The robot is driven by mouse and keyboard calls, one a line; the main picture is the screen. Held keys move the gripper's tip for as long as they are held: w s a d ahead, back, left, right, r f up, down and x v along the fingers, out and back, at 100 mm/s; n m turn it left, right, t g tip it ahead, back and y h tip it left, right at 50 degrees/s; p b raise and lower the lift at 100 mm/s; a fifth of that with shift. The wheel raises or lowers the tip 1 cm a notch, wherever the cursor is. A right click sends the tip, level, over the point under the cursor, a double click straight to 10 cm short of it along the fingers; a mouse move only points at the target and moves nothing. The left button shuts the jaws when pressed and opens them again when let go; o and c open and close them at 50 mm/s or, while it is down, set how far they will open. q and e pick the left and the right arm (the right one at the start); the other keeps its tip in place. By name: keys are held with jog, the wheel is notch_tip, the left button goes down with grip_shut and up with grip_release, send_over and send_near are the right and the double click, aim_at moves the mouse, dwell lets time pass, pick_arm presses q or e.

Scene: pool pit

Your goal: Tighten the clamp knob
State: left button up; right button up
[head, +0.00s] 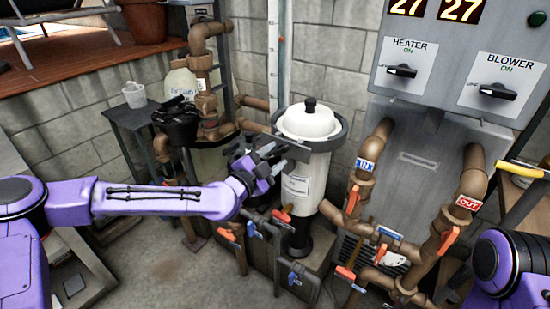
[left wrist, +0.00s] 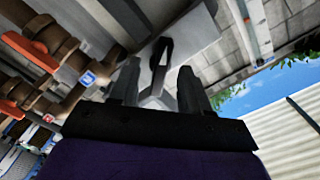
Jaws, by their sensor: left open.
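The white filter canister (head: 297,190) stands upright, with a domed white lid (head: 306,122), a black cap on top and a grey clamp band (head: 330,141) around its upper part. My left gripper (head: 277,158) is at the left side of the canister, just below the band, with its fingers pointing right. In the left wrist view the fingers (left wrist: 158,82) are apart. A black loop-shaped part (left wrist: 160,52) shows beyond them, between the tips; I cannot tell whether it is the clamp knob. No knob is clear in the head view, where my gripper covers part of the band. My right gripper is out of frame.
Brown pipes with orange-handled valves (head: 449,240) crowd the lower right and the canister's base. The grey heater panel (head: 420,150) stands at right. A small dark table (head: 130,113) with a white cup is at left. Bare floor lies at lower left.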

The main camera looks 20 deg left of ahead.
pick_arm(q)
jog(key=shift+w+d, duration=0.15)
jog(key=shift+w, duration=0.15)
jog(key=shift+s, duration=0.1)
jog(key=shift+s+a+r, duration=0.1)
jog(key=shift+s+a, duration=0.05)
jog(key=shift+a, duration=0.05)
jog(key=p+v, duration=0.1)
jog(key=v, duration=0.2)
jog(key=shift+s+a, duration=0.1)
jog(key=shift+s, duration=0.3)
jog(key=shift+w, duration=0.1)
